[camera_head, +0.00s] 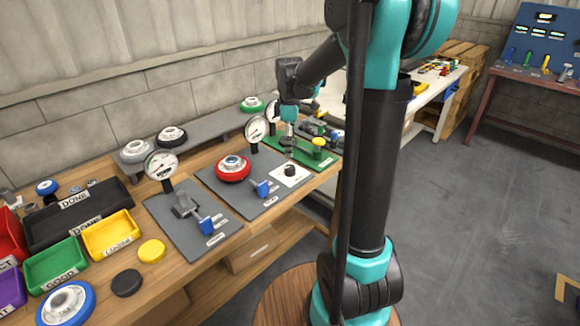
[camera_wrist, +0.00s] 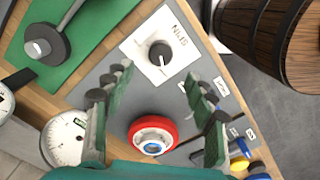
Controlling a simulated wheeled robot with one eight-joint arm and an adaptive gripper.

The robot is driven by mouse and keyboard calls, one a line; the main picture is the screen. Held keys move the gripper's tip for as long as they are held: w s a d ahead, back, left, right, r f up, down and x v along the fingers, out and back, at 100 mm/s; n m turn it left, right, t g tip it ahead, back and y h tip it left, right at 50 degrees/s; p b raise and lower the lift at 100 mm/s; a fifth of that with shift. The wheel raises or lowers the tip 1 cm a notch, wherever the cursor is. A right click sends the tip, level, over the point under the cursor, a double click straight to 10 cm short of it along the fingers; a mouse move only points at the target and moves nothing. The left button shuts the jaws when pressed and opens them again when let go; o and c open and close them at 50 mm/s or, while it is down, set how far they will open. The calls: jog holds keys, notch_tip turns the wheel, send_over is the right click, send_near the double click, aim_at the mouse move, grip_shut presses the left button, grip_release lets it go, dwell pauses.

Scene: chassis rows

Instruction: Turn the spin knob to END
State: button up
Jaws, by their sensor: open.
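The spin knob (camera_head: 290,170) is a small black dial on a white plate (camera_head: 301,178) at the right end of the grey board. In the wrist view the knob (camera_wrist: 160,54) stands on the white plate (camera_wrist: 133,48), which carries printed lettering. A pale line on the knob points toward the lower part of the plate; I cannot make out an END mark. My gripper (camera_head: 289,143) hangs above the back of the board, apart from the knob. In the wrist view my gripper (camera_wrist: 158,80) has its fingers wide apart and empty, with the knob beyond the tips.
A green board (camera_head: 318,165) with a metal fixture lies to the right. A wooden barrel (camera_wrist: 266,40) shows beyond the table edge.

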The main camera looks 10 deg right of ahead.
aim_at(290, 167)
notch_tip(290, 167, down, 9)
jog(key=shift+f, duration=0.1)
dwell(0.3)
jog(key=c, duration=1.2)
